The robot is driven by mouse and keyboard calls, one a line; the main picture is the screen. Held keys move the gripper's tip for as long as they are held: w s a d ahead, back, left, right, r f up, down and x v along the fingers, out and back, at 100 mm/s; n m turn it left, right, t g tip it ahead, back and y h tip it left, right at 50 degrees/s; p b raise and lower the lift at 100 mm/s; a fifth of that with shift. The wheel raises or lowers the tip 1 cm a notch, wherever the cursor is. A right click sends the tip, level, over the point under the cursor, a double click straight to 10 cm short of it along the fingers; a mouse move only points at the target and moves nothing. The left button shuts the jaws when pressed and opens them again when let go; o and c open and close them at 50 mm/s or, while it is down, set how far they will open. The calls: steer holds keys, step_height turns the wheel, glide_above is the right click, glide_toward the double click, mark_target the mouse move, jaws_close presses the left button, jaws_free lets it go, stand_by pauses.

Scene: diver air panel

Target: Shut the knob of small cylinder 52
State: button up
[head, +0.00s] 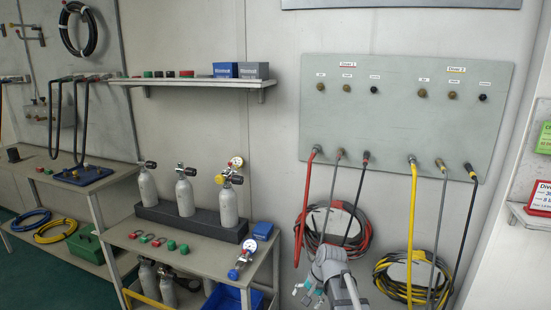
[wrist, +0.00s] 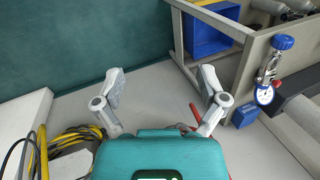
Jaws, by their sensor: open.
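Three small white cylinders stand upright in a dark foam block (head: 190,215) on the bench: a left one (head: 148,187), a middle one (head: 185,197) and a right one (head: 228,206). The left and middle have black knobs on their valves; the right one carries a gauge (head: 236,162) and a yellow part. I cannot read any numbers, so I cannot tell which is 52. My gripper (wrist: 162,95) is open and empty in the wrist view, fingers spread. In the head view my gripper (head: 308,291) is low, right of the bench and away from these cylinders.
A blue-knobbed gauge fitting (head: 242,259) sits at the bench's right end; it also shows in the wrist view (wrist: 265,92). A shelf (head: 195,82) hangs above the cylinders. More cylinders (head: 168,286) stand underneath. Coiled hoses (head: 345,240) hang from the wall panel (head: 405,120).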

steer(key=s+d+f+n+g+h, duration=0.1)
steer(key=s+d+n+h, duration=0.35)
steer(key=s, duration=0.75)
steer(key=d+r+p, duration=0.3)
steer(key=r+p, duration=1.4)
steer(key=shift+w+n+y, duration=0.2)
steer(key=shift+n+y, duration=0.15)
steer(key=shift+y, duration=0.1)
